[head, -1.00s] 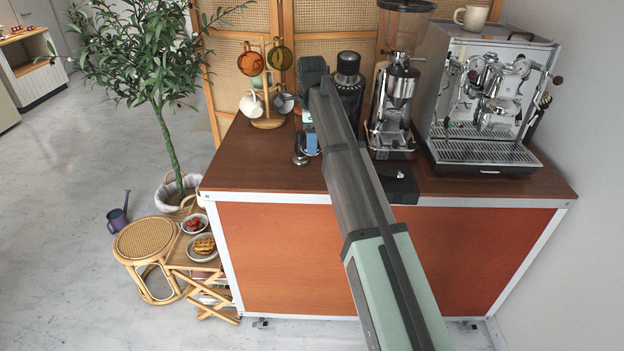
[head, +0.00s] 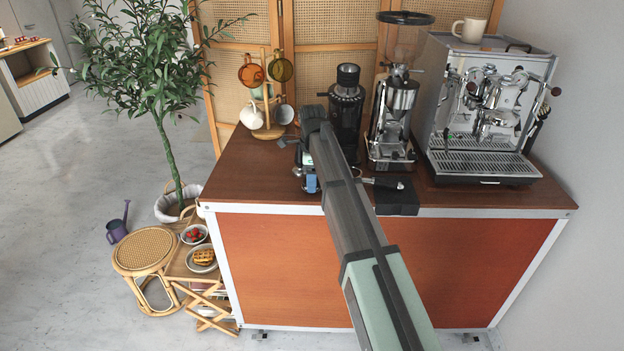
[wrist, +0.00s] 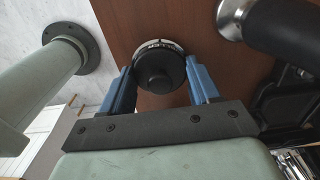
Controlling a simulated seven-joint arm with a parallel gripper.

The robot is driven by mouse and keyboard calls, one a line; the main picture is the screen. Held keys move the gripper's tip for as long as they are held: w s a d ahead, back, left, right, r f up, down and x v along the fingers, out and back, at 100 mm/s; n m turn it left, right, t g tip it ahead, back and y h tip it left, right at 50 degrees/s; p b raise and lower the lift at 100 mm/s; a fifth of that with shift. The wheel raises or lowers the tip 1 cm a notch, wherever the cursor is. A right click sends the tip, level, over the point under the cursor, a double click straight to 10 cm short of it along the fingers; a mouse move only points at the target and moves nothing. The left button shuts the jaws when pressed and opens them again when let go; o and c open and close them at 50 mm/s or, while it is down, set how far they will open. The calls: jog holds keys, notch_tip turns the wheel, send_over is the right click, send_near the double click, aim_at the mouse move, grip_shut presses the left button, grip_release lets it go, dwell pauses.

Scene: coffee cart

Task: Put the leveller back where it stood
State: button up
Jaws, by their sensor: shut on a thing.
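The leveller (wrist: 160,68) is a round dark disc with a black knob and a pale marked ring around its edge. In the wrist view it sits between the two blue fingers of my gripper (wrist: 160,85), which are shut on it. The brown counter top shows beyond it. In the head view my gripper (head: 308,180) is low over the front left part of the counter. My arm hides most of what it holds there. I cannot tell whether the leveller touches the counter.
A black grinder (head: 346,105), a silver grinder (head: 392,115) and an espresso machine (head: 480,120) stand at the right and back. A mug tree (head: 268,100) stands behind left. A black block (head: 397,198) sits at the front edge. Bare counter (head: 240,165) lies to the left.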

jog(key=shift+f, duration=0.3)
jog(key=o, duration=1.2)
jog(key=shift+c, duration=0.2)
notch_tip(320, 180, up, 12)
jog(key=shift+r, duration=0.15)
